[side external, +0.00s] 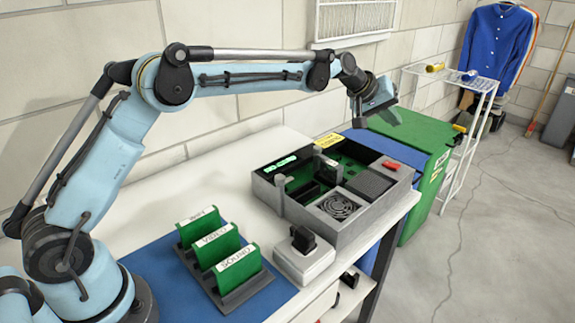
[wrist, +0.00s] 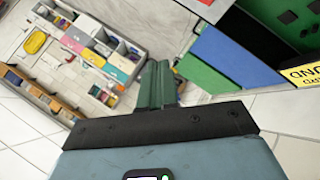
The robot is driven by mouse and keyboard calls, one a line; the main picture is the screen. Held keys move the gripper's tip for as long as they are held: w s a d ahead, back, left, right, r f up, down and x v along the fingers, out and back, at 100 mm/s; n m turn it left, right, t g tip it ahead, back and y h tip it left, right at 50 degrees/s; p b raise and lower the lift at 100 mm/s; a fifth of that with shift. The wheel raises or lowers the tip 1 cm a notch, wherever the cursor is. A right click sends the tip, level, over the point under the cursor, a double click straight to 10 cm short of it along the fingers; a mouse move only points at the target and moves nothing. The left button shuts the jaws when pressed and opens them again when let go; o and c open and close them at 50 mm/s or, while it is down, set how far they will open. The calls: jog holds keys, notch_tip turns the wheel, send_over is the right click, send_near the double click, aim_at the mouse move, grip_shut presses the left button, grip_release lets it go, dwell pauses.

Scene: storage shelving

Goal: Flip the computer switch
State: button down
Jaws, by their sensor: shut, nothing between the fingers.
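In the side external view, an open grey computer case (side external: 345,217) sits on the white workbench, with a green board, a fan grille and a lit green display (side external: 281,165). A small red switch-like piece (side external: 391,165) is on its far right rim. A pale box with a black lever or plug (side external: 303,240) stands in front of the case; I cannot tell which. My gripper (side external: 381,121) is above and behind the case's far right corner, touching nothing visible. In the wrist view its fingers (wrist: 157,85) are together and empty.
Green cards labelled INPUT, VIDEO and SOUND (side external: 218,245) stand in a dark rack on a blue mat. Blue and green bins (side external: 410,142) stand beyond the bench. A white wire cart (side external: 465,80) is farther right. A yellow label (wrist: 303,74) shows in the wrist view. Floor at right is clear.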

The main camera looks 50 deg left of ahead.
aim_at(386, 164)
jog(key=shift+f, duration=0.1)
jog(key=shift+d+f, duration=0.2)
jog(key=shift+f, duration=1.2)
jog(key=shift+d+f, duration=0.2)
jog(key=shift+f, duration=1.25)
jog(key=shift+d+f, duration=0.2)
jog(key=shift+f, duration=1.2)
jog(key=shift+f, duration=0.1)
jog(key=shift+f, duration=0.3)
jog(key=shift+f, duration=0.1)
jog(key=shift+r, duration=0.5)
jog(key=shift+a+r, duration=0.2)
jog(key=shift+r, duration=1.05)
jog(key=shift+a+r, duration=0.2)
jog(key=shift+r, duration=1.05)
